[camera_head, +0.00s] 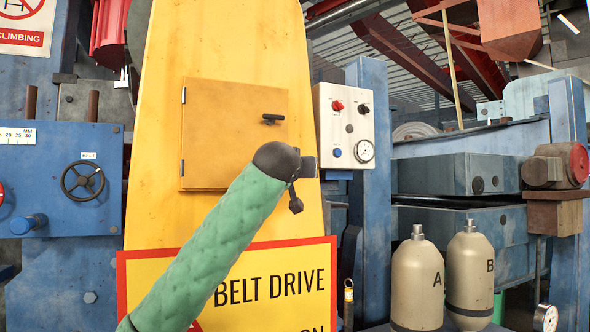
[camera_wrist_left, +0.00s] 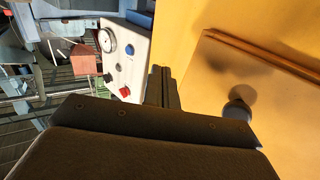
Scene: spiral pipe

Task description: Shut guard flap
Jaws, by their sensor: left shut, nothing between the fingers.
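The guard flap (camera_head: 225,130) is an orange-yellow panel on the tall yellow belt guard (camera_head: 225,45). Its hinges are on the left edge, and a dark handle (camera_head: 272,119) is near its right edge. It lies flush or nearly flush; I cannot tell if a small gap remains. Its lower right corner is hidden behind my left wrist. My left gripper (camera_head: 310,167) is just right of the flap's lower right part, apart from the handle. In the left wrist view the shut, empty fingers (camera_wrist_left: 162,87) are beside the flap (camera_wrist_left: 215,75), with the dark handle (camera_wrist_left: 238,108) to their right.
A white control box (camera_head: 345,125) with knobs and a gauge stands right of the guard, close to my left gripper. A yellow belt drive sign (camera_head: 270,275) is below. Two grey bottles (camera_head: 417,285) (camera_head: 470,275) stand at lower right. A handwheel (camera_head: 83,181) is at left.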

